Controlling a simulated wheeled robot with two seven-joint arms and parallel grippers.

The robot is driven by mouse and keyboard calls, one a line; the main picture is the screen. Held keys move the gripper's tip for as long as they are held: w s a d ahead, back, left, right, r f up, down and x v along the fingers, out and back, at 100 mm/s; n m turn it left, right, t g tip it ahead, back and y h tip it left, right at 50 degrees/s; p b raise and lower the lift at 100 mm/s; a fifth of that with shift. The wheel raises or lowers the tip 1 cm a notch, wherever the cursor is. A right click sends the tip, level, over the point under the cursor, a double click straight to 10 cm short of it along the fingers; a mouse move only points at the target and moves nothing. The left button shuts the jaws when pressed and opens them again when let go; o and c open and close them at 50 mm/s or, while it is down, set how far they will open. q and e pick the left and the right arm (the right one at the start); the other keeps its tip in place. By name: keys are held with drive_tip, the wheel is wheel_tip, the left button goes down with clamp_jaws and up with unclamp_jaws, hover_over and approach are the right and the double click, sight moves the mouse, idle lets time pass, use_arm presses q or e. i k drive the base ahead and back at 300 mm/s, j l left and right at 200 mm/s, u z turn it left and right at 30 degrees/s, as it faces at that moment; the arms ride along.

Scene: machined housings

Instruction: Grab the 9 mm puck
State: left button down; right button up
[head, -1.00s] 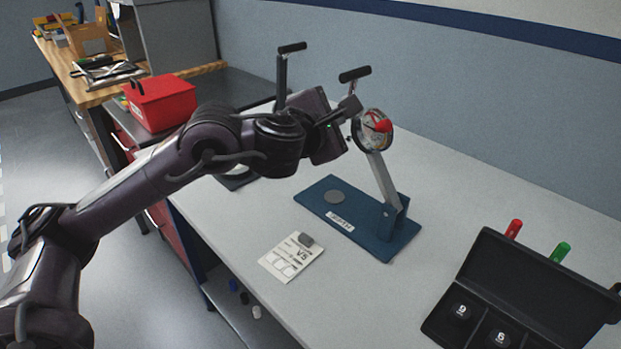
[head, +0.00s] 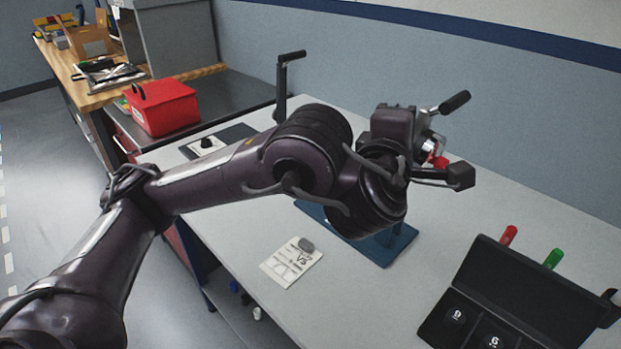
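The 9 mm puck (head: 456,315) is dark with a white 9 on top. It sits in a compartment of the open black case (head: 525,301) at the lower right, beside a puck marked 6 (head: 493,341). My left arm reaches across the bench from the left. Its gripper (head: 445,145) is high above the bench, up and left of the case and well apart from the puck. A silvery and red part shows by the fingers; whether it is held or behind them is unclear. My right gripper is not in view.
A blue stand base (head: 399,245) is partly hidden behind my arm. A white card (head: 285,266) with a grey piece (head: 306,245) lies in front of it. Red (head: 509,235) and green (head: 553,258) handles stand behind the case. A red box (head: 162,107) is far left.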

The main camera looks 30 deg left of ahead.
sight(455, 318)
drive_tip(key=k+l, duration=0.1)
drive_tip(key=k, duration=0.75)
